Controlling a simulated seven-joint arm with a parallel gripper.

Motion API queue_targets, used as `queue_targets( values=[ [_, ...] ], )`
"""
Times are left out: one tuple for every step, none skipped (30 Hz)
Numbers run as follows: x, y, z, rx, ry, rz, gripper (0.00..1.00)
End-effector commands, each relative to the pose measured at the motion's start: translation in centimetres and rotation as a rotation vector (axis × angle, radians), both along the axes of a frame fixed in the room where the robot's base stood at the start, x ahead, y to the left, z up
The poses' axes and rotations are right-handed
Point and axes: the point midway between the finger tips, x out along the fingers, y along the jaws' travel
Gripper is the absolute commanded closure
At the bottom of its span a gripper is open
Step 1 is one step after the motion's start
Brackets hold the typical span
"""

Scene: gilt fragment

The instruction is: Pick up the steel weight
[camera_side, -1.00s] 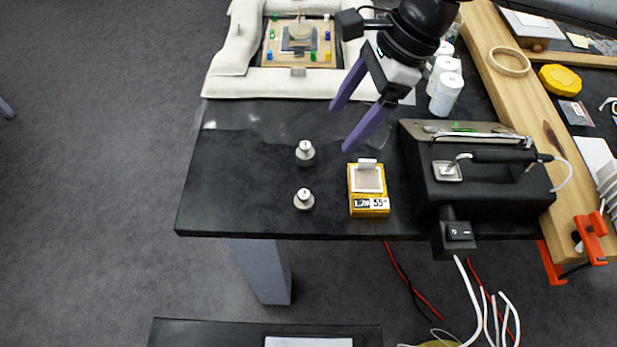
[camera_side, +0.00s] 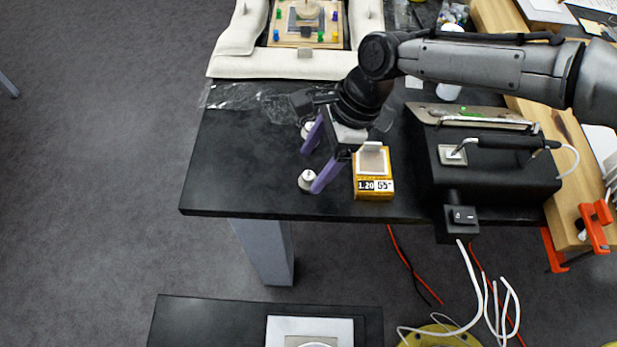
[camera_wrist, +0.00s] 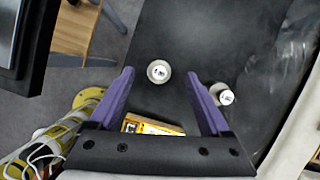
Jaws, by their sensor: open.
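Two small steel weights with knobs stand on the black table. The nearer weight (camera_side: 307,180) is by the front edge, beside a purple fingertip; it also shows in the wrist view (camera_wrist: 158,72), in line with the gap between the fingers. The farther weight (camera_side: 308,130) is partly hidden behind my gripper in the side view; in the wrist view (camera_wrist: 223,95) it lies just outside the right finger. My gripper (camera_side: 311,170) is open, its two purple fingers pointing down towards the table with nothing held. In the wrist view (camera_wrist: 160,76) they straddle the nearer weight's line.
A yellow box (camera_side: 374,186) with a pale plate and number labels stands right of the fingers. A black device (camera_side: 490,165) with a switch sits further right. A cream cushioned frame (camera_side: 290,66) lies at the back. The table's left part is clear.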

Motion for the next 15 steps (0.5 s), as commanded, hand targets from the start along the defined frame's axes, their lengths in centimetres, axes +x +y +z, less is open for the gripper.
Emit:
queue_targets(
  values=[
    [-0.1, 0.0, -0.9, -0.004, 0.004, 0.001, 0.18],
    [-0.1, 0.1, -1.3, -0.003, 0.004, 0.001, 0.18],
    [-0.1, 0.2, -2.0, -0.003, 0.003, 0.001, 0.18],
    [-0.1, 0.3, -2.4, -0.003, 0.004, 0.002, 0.18],
    [-0.2, 0.5, -2.8, -0.003, 0.004, 0.002, 0.18],
    [-0.2, 0.7, -3.2, -0.003, 0.002, 0.001, 0.18],
    [-0.2, 0.9, -3.5, -0.003, 0.002, 0.001, 0.18],
    [-0.3, 0.9, -3.7, -0.002, 0.002, 0.001, 0.18],
    [-0.3, 1.0, -3.8, -0.001, 0.002, 0.001, 0.18],
    [-0.3, 1.0, -3.9, -0.001, 0.002, 0.001, 0.18],
    [-0.3, 1.0, -3.9, 0.000, 0.001, 0.000, 0.18],
    [-0.3, 1.0, -3.9, 0.000, 0.001, 0.000, 0.18],
    [-0.3, 1.0, -3.8, 0.000, 0.001, 0.000, 0.18],
    [-0.3, 1.0, -3.8, 0.000, 0.001, 0.000, 0.18],
    [-0.2, 1.0, -3.8, 0.000, 0.001, 0.000, 0.18]
  ],
)
